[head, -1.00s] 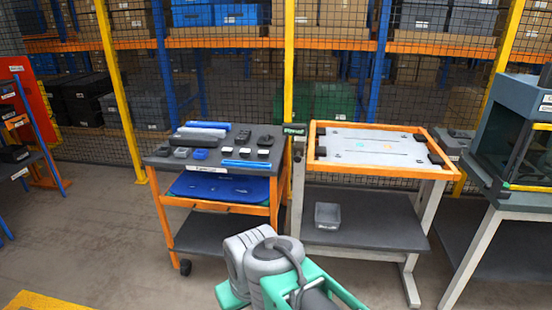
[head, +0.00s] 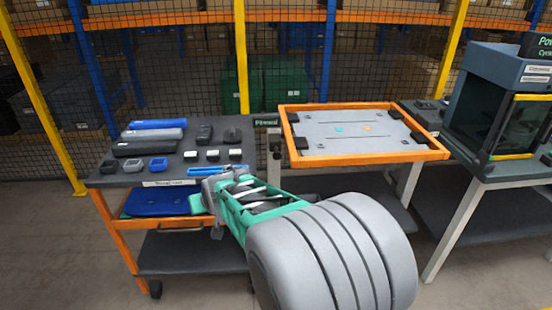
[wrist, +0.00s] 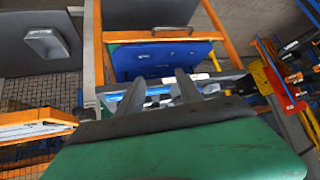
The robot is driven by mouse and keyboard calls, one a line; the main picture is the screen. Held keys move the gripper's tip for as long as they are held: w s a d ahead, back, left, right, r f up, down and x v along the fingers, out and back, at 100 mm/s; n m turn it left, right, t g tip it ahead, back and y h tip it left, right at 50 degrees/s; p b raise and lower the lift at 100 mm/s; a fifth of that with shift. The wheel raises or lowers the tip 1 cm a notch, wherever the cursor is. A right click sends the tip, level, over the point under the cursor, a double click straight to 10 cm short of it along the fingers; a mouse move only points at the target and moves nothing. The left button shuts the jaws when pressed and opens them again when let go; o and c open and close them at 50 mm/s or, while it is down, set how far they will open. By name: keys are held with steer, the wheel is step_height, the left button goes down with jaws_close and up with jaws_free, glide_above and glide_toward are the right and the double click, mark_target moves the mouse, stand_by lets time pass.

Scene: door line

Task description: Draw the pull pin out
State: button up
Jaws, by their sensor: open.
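I cannot make out the pull pin in either view. A dark upright post (head: 275,160) with a green label on top stands between the cart and the framed table; any pin on it is too small to tell. My gripper (head: 213,190) is at the front right corner of the orange cart (head: 110,222), low beside its top. In the wrist view my gripper (wrist: 160,92) shows two dark fingers apart, with nothing clearly between them. Behind the fingers are blue and white shapes and the cart's edge.
The cart top holds grey and blue bars, small blocks and dark tools, with a blue panel (head: 158,201) below. An orange-framed table (head: 365,159) holds a pale plate. A dark cabinet (head: 495,90) stands at right. Mesh fencing closes the back. Floor is open at front left.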

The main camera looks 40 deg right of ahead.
steer(key=w+d+f+m+t+h, duration=0.25)
steer(key=w+d, duration=0.35)
steer(key=d, duration=0.4)
steer(key=m+t+h, duration=0.4)
steer(key=m+h, duration=0.1)
steer(key=h, duration=0.2)
glide_toward(277, 157)
steer(key=shift+g+y, duration=0.25)
steer(key=x, duration=0.7)
steer(key=shift+w+d+r+p, duration=0.2)
steer(key=shift+d+r+p, duration=0.1)
steer(key=shift+r+p, duration=0.1)
steer(key=shift+w+d, duration=0.15)
steer(key=shift+w, duration=0.1)
steer(key=shift+c, duration=0.3)
jaws_close()
